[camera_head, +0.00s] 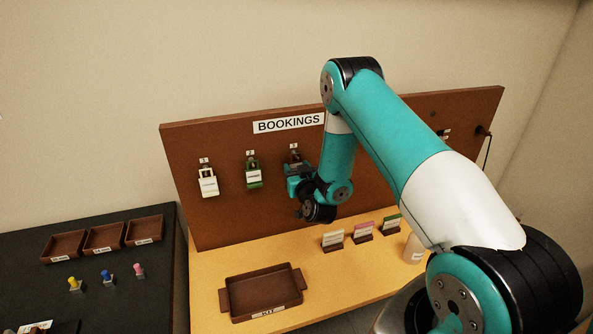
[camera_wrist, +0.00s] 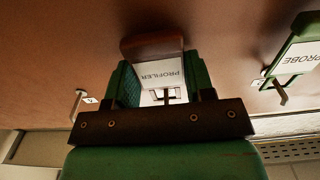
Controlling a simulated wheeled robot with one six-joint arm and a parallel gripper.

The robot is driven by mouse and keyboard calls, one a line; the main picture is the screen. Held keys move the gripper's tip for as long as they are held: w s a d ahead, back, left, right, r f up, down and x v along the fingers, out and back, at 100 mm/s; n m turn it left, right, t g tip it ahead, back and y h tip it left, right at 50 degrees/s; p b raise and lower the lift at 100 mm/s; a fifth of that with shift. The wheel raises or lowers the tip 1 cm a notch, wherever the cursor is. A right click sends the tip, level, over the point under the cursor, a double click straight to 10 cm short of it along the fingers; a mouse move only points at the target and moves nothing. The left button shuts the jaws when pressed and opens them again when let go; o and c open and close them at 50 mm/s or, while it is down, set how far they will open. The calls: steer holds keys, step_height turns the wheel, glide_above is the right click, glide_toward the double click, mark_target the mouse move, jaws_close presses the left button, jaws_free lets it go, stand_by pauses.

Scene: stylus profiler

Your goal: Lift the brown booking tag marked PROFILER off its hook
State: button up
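The brown PROFILER tag (camera_wrist: 152,47) with its white label shows upside down in the wrist view, between the two green fingers of my gripper (camera_wrist: 158,76). A metal hook (camera_wrist: 167,97) shows at the tag's slot, so the tag appears to be still on it. The fingers lie close along both sides of the tag; whether they press on it is not clear. In the head view my gripper (camera_head: 298,181) is at the third hook of the brown board (camera_head: 230,222), and it hides most of the tag.
A green PROBE tag (camera_wrist: 297,58) hangs beside my gripper. In the head view a white tag (camera_head: 208,186) and a green tag (camera_head: 253,177) hang to the left. Below are a brown tray (camera_head: 234,306) and several card stands (camera_head: 333,240). My arm covers the board's right part.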

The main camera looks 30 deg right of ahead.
steer(key=c, duration=0.7)
steer(key=shift+r, duration=0.1)
steer(key=shift+r, duration=0.15)
steer(key=shift+r+p, duration=0.3)
steer(key=shift+p, duration=0.05)
steer(key=shift+s, duration=0.1)
steer(key=shift+b+v, duration=1.85)
steer(key=shift+v, duration=2.1)
